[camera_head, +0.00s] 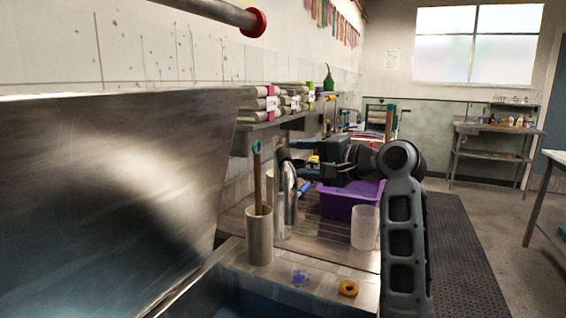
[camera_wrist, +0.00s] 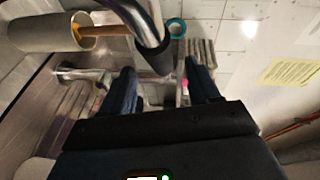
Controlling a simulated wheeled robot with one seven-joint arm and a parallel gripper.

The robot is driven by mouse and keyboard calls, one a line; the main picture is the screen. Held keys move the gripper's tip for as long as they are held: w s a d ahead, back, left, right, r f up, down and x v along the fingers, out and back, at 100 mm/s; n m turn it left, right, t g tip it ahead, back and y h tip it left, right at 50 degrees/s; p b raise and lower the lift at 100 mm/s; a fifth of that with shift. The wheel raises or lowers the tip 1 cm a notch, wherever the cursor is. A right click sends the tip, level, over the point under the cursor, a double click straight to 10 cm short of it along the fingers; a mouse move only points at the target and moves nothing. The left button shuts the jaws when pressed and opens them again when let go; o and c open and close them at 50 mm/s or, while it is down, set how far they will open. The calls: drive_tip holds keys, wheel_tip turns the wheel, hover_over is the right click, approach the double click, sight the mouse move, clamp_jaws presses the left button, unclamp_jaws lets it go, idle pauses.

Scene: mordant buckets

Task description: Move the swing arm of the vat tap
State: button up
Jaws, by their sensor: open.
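The vat tap's swing arm looks like the bent chrome pipe (camera_wrist: 152,28) at the top of the wrist view. It also shows as an upright chrome pipe (camera_head: 289,178) left of my gripper in the head view. My gripper (camera_wrist: 161,74) is open, its two dark blue fingers spread apart. A thin chrome bar (camera_wrist: 155,79) crosses the gap between the fingertips in the wrist view; I cannot tell whether it lies between them or beyond. In the head view my gripper (camera_head: 302,172) points left at the pipe, with its fingers small and partly mixed with the background.
A grey cylinder (camera_head: 259,240) holds a wooden-handled tool with a teal ring (camera_head: 257,147). A purple tub (camera_head: 350,199) and a white cylinder (camera_head: 365,228) stand near my arm. A large metal vat wall (camera_head: 110,190) fills the left.

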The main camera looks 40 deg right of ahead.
drive_tip(key=shift+w+a+f+b, duration=0.15)
drive_tip(key=shift+w+b, duration=0.35)
drive_tip(key=shift+w, duration=0.85)
drive_tip(key=shift+w+a+f+b, duration=0.1)
drive_tip(key=shift+w+f+b, duration=0.3)
drive_tip(key=shift+w, duration=0.9)
drive_tip(key=shift+r, duration=0.15)
drive_tip(key=shift+c, duration=0.3)
clamp_jaws()
